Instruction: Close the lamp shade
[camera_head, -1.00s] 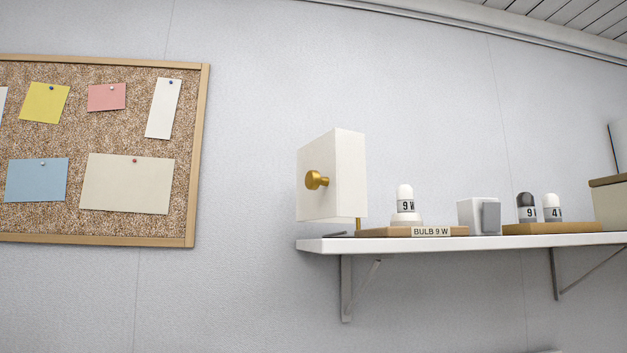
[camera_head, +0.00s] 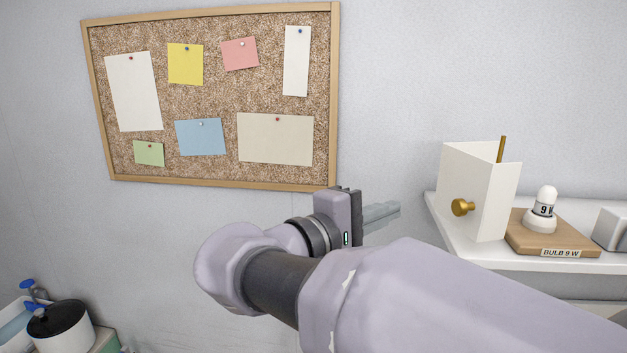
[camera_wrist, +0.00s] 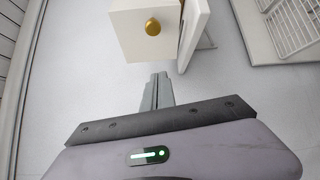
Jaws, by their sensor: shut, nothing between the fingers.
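The lamp shade (camera_head: 478,190) is made of white panels with a round brass knob (camera_head: 463,207) on its left face. It stands open at the left end of the shelf, with a brass post (camera_head: 502,149) rising behind it. To its right, a white bulb marked 9 W (camera_head: 544,202) stands uncovered on a wooden base (camera_head: 580,245) labelled BULB 9 W. My gripper (camera_head: 392,212) is shut and empty, left of the shade and apart from it. The wrist view shows the shut fingers (camera_wrist: 157,82) below the shade and its knob (camera_wrist: 153,27).
The white shelf (camera_head: 442,212) runs to the right, with a pale box (camera_head: 611,229) past the bulb base. A cork board (camera_head: 220,100) with pinned papers hangs at the left. A dark-lidded pot (camera_head: 60,325) stands at the lower left. My arm crosses the lower foreground.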

